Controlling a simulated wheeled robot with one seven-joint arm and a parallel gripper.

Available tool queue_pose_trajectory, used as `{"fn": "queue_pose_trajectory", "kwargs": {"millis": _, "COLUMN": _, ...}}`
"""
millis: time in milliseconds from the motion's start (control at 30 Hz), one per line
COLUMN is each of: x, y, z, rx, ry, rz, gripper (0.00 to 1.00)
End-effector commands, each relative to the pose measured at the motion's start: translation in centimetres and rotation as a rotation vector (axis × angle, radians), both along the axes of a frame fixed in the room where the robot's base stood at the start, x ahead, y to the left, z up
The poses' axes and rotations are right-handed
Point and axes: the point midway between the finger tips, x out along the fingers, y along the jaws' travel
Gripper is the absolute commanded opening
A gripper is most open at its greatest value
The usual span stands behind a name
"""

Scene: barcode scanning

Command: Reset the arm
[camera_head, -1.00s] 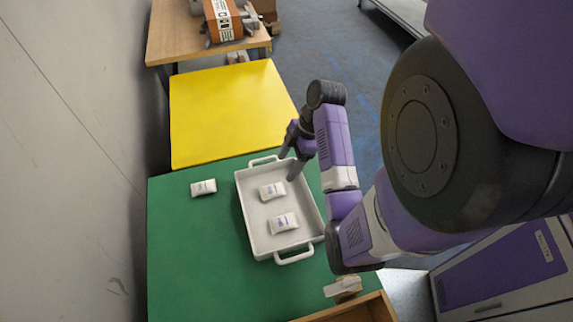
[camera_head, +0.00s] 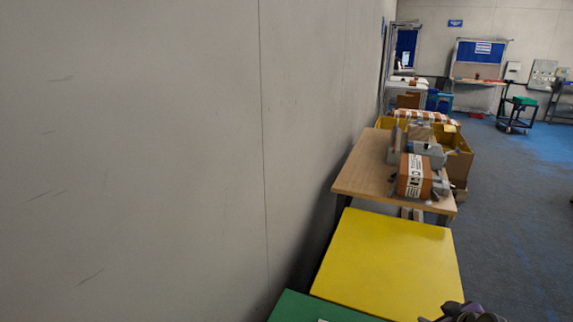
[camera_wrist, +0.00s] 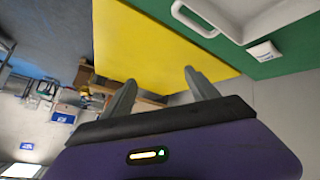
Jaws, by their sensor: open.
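My gripper (camera_wrist: 155,92) shows in the wrist view with its two grey fingers spread apart and nothing between them. It is tilted, with the yellow table (camera_wrist: 160,45) beyond the fingers. In the head view only a small dark and purple part of my arm shows at the bottom edge, near the yellow table (camera_head: 390,260). The white tray (camera_wrist: 235,22) shows in part at the top of the wrist view, on the green table (camera_wrist: 285,62), apart from the fingers. A white packet (camera_wrist: 264,51) lies on the green table beside the tray.
A wooden table (camera_head: 362,180) beyond the yellow one carries an orange-brown box (camera_head: 414,175) and grey equipment. A plain wall (camera_head: 150,160) runs along the left. Open blue-grey floor (camera_head: 515,220) lies to the right.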

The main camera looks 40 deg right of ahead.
Motion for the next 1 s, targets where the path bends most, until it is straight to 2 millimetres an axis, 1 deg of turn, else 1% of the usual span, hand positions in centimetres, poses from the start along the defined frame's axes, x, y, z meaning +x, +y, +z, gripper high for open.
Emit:
{"fn": "queue_pose_trajectory", "kwargs": {"millis": 33, "x": 1.1, "y": 1.5, "z": 0.1, "rx": -0.031, "ry": -0.053, "rz": -0.035, "gripper": 0.68}}
{"fn": "queue_pose_trajectory", "kwargs": {"millis": 67, "x": 1.7, "y": 2.3, "z": 0.5, "rx": -0.051, "ry": -0.090, "rz": -0.056, "gripper": 0.68}}
{"fn": "queue_pose_trajectory", "kwargs": {"millis": 100, "x": 2.4, "y": 3.4, "z": 1.0, "rx": -0.077, "ry": -0.142, "rz": -0.081, "gripper": 0.68}}
{"fn": "queue_pose_trajectory", "kwargs": {"millis": 167, "x": 3.5, "y": 5.6, "z": 1.8, "rx": -0.110, "ry": -0.222, "rz": -0.104, "gripper": 0.68}}
{"fn": "queue_pose_trajectory", "kwargs": {"millis": 233, "x": 4.5, "y": 8.3, "z": 3.0, "rx": -0.139, "ry": -0.313, "rz": -0.115, "gripper": 0.68}}
{"fn": "queue_pose_trajectory", "kwargs": {"millis": 267, "x": 4.8, "y": 9.6, "z": 3.5, "rx": -0.147, "ry": -0.351, "rz": -0.114, "gripper": 0.68}}
{"fn": "queue_pose_trajectory", "kwargs": {"millis": 333, "x": 5.4, "y": 12.7, "z": 4.7, "rx": -0.161, "ry": -0.437, "rz": -0.102, "gripper": 0.68}}
{"fn": "queue_pose_trajectory", "kwargs": {"millis": 467, "x": 5.8, "y": 18.8, "z": 7.2, "rx": -0.160, "ry": -0.584, "rz": -0.047, "gripper": 0.68}}
{"fn": "queue_pose_trajectory", "kwargs": {"millis": 500, "x": 5.7, "y": 20.7, "z": 8.0, "rx": -0.153, "ry": -0.624, "rz": -0.024, "gripper": 0.68}}
{"fn": "queue_pose_trajectory", "kwargs": {"millis": 567, "x": 5.4, "y": 23.5, "z": 9.2, "rx": -0.138, "ry": -0.680, "rz": 0.016, "gripper": 0.68}}
{"fn": "queue_pose_trajectory", "kwargs": {"millis": 600, "x": 5.1, "y": 25.4, "z": 9.9, "rx": -0.123, "ry": -0.713, "rz": 0.047, "gripper": 0.68}}
{"fn": "queue_pose_trajectory", "kwargs": {"millis": 667, "x": 4.5, "y": 28.2, "z": 11.1, "rx": -0.099, "ry": -0.755, "rz": 0.097, "gripper": 0.68}}
{"fn": "queue_pose_trajectory", "kwargs": {"millis": 700, "x": 4.0, "y": 29.9, "z": 11.8, "rx": -0.080, "ry": -0.778, "rz": 0.132, "gripper": 0.68}}
{"fn": "queue_pose_trajectory", "kwargs": {"millis": 767, "x": 3.1, "y": 32.5, "z": 12.7, "rx": -0.048, "ry": -0.804, "rz": 0.188, "gripper": 0.68}}
{"fn": "queue_pose_trajectory", "kwargs": {"millis": 800, "x": 2.4, "y": 34.1, "z": 13.3, "rx": -0.026, "ry": -0.814, "rz": 0.229, "gripper": 0.68}}
{"fn": "queue_pose_trajectory", "kwargs": {"millis": 900, "x": 0.4, "y": 37.8, "z": 14.3, "rx": 0.030, "ry": -0.808, "rz": 0.335, "gripper": 0.68}}
{"fn": "queue_pose_trajectory", "kwargs": {"millis": 1000, "x": -1.7, "y": 40.7, "z": 14.1, "rx": 0.085, "ry": -0.751, "rz": 0.438, "gripper": 0.68}}
